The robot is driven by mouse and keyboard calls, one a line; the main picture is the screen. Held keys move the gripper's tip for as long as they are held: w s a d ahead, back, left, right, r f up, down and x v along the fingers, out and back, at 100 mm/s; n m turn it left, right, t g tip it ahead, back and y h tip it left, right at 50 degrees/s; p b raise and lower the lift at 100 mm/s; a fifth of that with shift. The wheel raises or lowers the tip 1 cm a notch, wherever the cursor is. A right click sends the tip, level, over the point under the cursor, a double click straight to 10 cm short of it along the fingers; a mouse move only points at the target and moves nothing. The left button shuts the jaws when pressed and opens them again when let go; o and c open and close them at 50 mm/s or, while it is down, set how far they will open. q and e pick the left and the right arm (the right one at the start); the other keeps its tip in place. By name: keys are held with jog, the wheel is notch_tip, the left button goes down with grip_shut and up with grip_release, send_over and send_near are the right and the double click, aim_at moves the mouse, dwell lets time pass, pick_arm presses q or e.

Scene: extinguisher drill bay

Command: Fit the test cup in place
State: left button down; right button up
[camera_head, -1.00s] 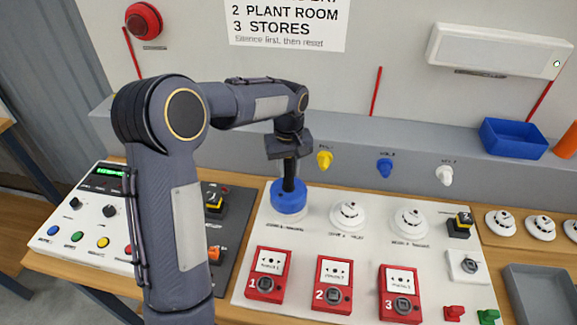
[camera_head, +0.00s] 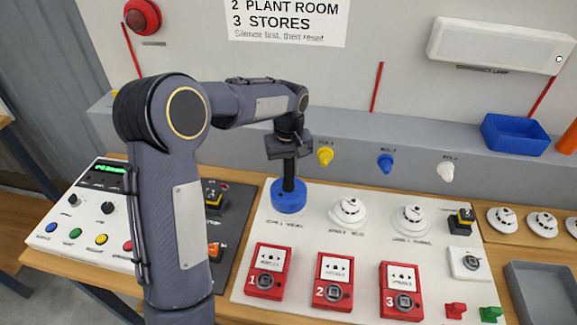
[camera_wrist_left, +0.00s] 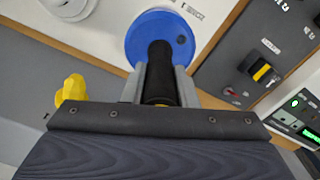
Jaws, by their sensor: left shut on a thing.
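The test cup is a blue round cup (camera_head: 288,198) with a black upright handle (camera_head: 288,172). It stands upright at the left end of the row of detectors on the white panel, over the first detector position; whatever is under it is hidden. My left gripper (camera_head: 288,158) points down and is shut on the black handle. In the left wrist view the blue cup (camera_wrist_left: 160,36) shows beyond the handle (camera_wrist_left: 160,75), with a finger on each side. Two white detectors (camera_head: 348,212) (camera_head: 411,219) sit uncovered to the right. My right gripper is not in view.
Red call points (camera_head: 268,272) stand in front of the detectors. A control box (camera_head: 90,215) is at the left. Yellow (camera_head: 325,156), blue (camera_head: 385,163) and white knobs stick out of the back ledge. A grey tray (camera_head: 545,290) and spare detectors (camera_head: 502,220) are at the right.

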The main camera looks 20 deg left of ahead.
pick_arm(q)
jog(key=shift+f+b, duration=0.45)
jog(key=shift+f, duration=0.2)
dwell(0.3)
jog(key=c, duration=0.7)
grip_release()
jog(key=shift+c, duration=0.2)
jog(key=shift+r+p, duration=1.95)
jog(key=shift+r, duration=1.55)
jog(key=shift+s+f, duration=0.1)
